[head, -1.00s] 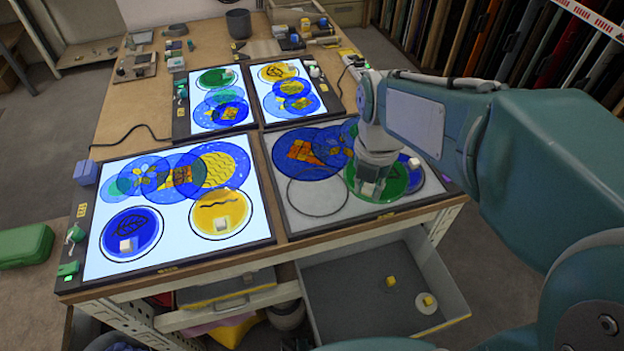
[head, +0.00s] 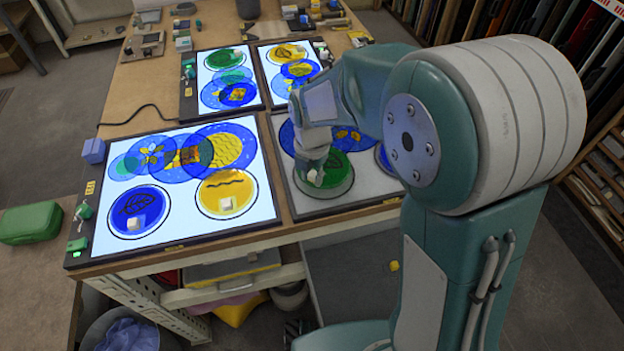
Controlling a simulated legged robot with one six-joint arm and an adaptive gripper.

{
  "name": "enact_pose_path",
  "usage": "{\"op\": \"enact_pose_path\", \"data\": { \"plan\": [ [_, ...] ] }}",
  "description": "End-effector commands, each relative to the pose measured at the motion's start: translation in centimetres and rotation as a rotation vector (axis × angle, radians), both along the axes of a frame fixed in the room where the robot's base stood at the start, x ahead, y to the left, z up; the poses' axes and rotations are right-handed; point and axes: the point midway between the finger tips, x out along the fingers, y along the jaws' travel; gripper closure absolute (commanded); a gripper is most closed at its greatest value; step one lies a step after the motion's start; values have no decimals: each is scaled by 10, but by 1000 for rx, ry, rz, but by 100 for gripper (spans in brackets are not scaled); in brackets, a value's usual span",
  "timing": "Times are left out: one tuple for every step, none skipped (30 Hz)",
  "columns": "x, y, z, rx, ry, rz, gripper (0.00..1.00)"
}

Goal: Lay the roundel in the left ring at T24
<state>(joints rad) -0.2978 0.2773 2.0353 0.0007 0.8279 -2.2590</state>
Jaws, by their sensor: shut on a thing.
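My gripper (head: 314,178) is shut on the pale knob of a green roundel (head: 340,168). It holds the roundel over the left part of the unlit front right panel (head: 368,190). The empty left ring seen there earlier is mostly hidden by the roundel and gripper. I cannot tell whether the roundel touches the panel or sits exactly within the ring. No T24 label is readable. A blue roundel (head: 383,156) shows partly on the right of this panel, behind my arm.
The lit front left panel (head: 180,222) bears a blue roundel (head: 139,211) and a yellow roundel (head: 228,194) with knobs, below overlapping discs. Two lit panels stand behind.

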Motion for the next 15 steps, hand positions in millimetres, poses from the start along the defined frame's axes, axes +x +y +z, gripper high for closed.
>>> {"op": "enact_pose_path", "data": {
  "plan": [
    [-1, -1, -10, -2, 5, 0, 100],
    [-1, -1, -14, -2, 5, 0, 100],
    [-1, 0, -18, -1, 3, 0, 100],
    [-1, 0, -20, -1, 2, 0, 100],
    [-1, 0, -21, -1, 2, 0, 100],
    [-1, 0, -21, -1, 1, 0, 100],
    [-1, 0, -21, -1, 1, 0, 100],
    [-1, 0, -21, -1, 1, 0, 100],
    [-1, 0, -21, -1, 1, 0, 100],
    [0, 0, -21, -1, 1, 0, 100],
    [0, 0, -21, -1, 1, 0, 100],
    [-1, 0, -22, -2, 1, 0, 100],
    [-1, 0, -22, -1, 2, 0, 100],
    [-1, 0, -22, -1, 2, 0, 56],
    [-1, 0, -22, -1, 2, 0, 38]
  ]
}}
